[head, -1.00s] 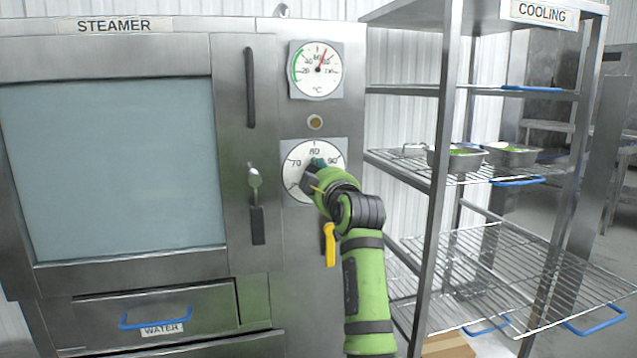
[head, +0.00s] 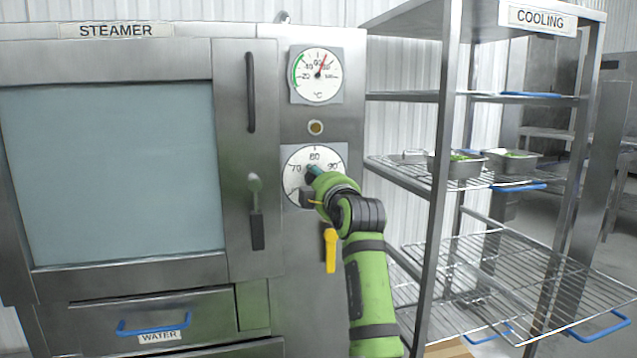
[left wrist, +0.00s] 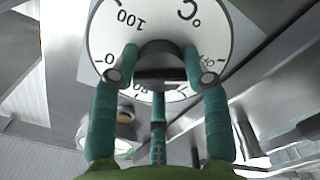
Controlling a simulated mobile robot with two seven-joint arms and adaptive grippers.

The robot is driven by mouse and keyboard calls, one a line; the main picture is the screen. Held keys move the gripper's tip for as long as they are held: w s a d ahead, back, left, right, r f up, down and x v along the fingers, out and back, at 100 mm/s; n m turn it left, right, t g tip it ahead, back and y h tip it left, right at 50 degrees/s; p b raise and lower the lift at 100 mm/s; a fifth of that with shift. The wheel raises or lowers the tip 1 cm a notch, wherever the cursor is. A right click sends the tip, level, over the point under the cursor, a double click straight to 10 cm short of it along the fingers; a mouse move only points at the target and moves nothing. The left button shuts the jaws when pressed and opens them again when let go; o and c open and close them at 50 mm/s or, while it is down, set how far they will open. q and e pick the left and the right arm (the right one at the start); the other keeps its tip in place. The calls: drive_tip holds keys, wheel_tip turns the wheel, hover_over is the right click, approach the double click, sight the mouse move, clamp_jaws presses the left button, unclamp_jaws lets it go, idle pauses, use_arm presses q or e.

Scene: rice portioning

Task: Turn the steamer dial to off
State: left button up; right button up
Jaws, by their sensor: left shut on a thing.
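The steamer dial (head: 294,178) is a white round face on a metal plate, right of the steamer door, with 70, 80 and 90 showing at its top. My left gripper (head: 313,173) is at the dial and covers its middle and lower right. In the left wrist view my left gripper (left wrist: 162,75) has its teal fingers closed around the dark knob (left wrist: 160,60) at the dial's centre. The dial face (left wrist: 112,35) there shows 100, °C and OFF; OFF is at the right edge. The knob's pointer cannot be made out. My right gripper is not in view.
A temperature gauge (head: 303,91) and a small round light (head: 315,127) sit above the dial. A yellow handle (head: 330,252) hangs below it, close to my left arm. The cooling rack (head: 437,200) stands to the right, with metal pans (head: 465,168) on a shelf. The steamer door (head: 110,170) is shut.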

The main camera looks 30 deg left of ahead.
sight(316, 134)
use_arm(q)
drive_tip(key=shift+w+f, duration=0.1)
drive_tip(key=shift+f, duration=0.2)
drive_tip(key=o, duration=1.1)
drive_tip(key=shift+o, duration=0.2)
drive_tip(key=r, duration=0.9)
drive_tip(key=shift+d+r, duration=0.15)
drive_tip(key=shift+d, duration=0.05)
drive_tip(key=shift+a+r, duration=0.15)
drive_tip(key=shift+r, duration=0.35)
